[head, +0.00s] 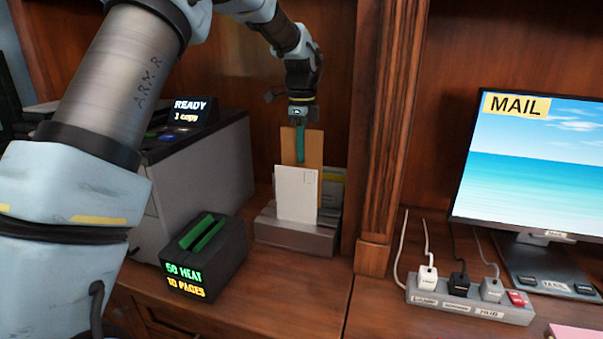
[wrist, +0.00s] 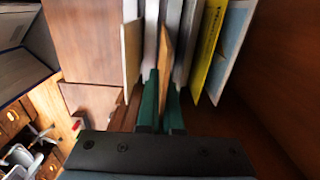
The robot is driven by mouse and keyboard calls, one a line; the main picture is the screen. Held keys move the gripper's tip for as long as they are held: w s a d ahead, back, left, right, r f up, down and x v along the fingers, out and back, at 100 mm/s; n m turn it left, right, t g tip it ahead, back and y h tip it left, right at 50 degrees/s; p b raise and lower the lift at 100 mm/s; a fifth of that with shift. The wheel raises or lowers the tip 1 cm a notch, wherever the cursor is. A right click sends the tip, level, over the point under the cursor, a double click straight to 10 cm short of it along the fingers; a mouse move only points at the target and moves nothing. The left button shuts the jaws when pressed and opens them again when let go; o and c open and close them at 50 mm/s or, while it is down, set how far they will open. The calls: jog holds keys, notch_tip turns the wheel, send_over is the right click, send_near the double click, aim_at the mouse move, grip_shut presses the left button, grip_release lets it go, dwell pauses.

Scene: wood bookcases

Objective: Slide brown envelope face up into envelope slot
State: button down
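The brown envelope (head: 315,150) stands upright in the head view, behind a white envelope (head: 297,195) in the grey slotted holder (head: 295,238). Its lower part is hidden, so I cannot tell whether it touches the slot floor. My gripper (head: 300,140) points down at its upper part, with a teal finger against its face. In the wrist view, the brown envelope (wrist: 165,55) shows edge-on between the two green fingers of my gripper (wrist: 162,85), which look closed on it. White and pale sheets stand on either side of it.
A yellow item (wrist: 208,45) stands in the holder beside the brown envelope. A dark box with green and yellow text (head: 205,258) sits left of the holder, before a grey copier (head: 205,165). A wooden post (head: 385,140) stands close on the right, with a monitor (head: 535,165) beyond it.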

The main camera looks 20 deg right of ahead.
notch_tip(320, 180, up, 10)
jog(key=shift+f+b, duration=0.2)
jog(key=shift+b, duration=0.1)
jog(key=shift+a, duration=0.1)
